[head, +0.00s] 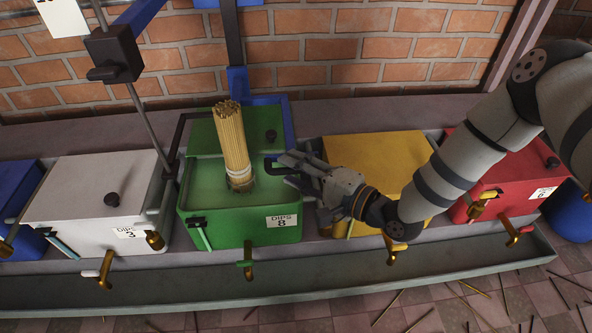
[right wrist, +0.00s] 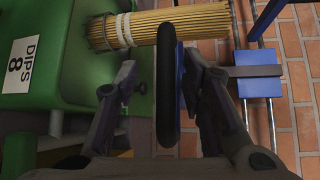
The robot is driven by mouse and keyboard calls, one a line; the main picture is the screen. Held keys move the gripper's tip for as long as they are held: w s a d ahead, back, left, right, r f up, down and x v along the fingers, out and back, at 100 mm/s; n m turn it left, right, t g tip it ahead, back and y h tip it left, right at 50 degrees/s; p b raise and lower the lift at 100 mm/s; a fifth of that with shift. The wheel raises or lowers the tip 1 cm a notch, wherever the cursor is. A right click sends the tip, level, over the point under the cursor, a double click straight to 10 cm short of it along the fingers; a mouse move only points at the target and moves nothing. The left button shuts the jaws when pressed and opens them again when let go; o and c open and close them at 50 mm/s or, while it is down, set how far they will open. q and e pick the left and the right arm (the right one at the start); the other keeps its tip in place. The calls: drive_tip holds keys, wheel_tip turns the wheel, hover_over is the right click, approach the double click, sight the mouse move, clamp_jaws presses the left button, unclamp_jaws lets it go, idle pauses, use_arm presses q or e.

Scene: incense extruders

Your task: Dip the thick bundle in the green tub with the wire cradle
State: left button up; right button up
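The green tub (head: 242,233), labelled DIPS 8, holds green liquid. The thick bundle (head: 232,140) of tan sticks stands in it, slightly tilted, with a pale band around its lower part. The wire cradle (right wrist: 100,33) shows around the bundle's bottom end in the right wrist view. A black handle (right wrist: 166,90) lies between the fingers of my right gripper (right wrist: 160,78), with gaps visible on both sides. In the head view my right gripper (head: 290,170) is at the tub's right rim, beside the bundle. My left gripper is out of view.
A white tub (head: 85,190) stands to the left, a yellow tub (head: 375,160) and a red tub (head: 510,165) to the right. A grey trough (head: 180,288) runs along the front.

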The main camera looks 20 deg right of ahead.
drive_tip(key=shift+f, duration=0.1)
drive_tip(key=v, duration=1.2)
idle(4.7)
drive_tip(key=s+a+r+m+t+h+p, duration=0.1)
drive_tip(key=a+r+m+t+h+p, duration=0.1)
drive_tip(key=a+m+h+p, duration=0.5)
drive_tip(key=w+f+n, duration=0.1)
drive_tip(key=w, duration=0.2)
drive_tip(key=w+f+n+b, duration=0.1)
drive_tip(key=w, duration=0.3)
drive_tip(key=w+d+f+n+b, duration=0.1)
drive_tip(key=w, duration=0.2)
drive_tip(key=shift+w+f+y, duration=0.1)
drive_tip(key=shift+w+y, duration=0.3)
drive_tip(key=shift+w, duration=0.25)
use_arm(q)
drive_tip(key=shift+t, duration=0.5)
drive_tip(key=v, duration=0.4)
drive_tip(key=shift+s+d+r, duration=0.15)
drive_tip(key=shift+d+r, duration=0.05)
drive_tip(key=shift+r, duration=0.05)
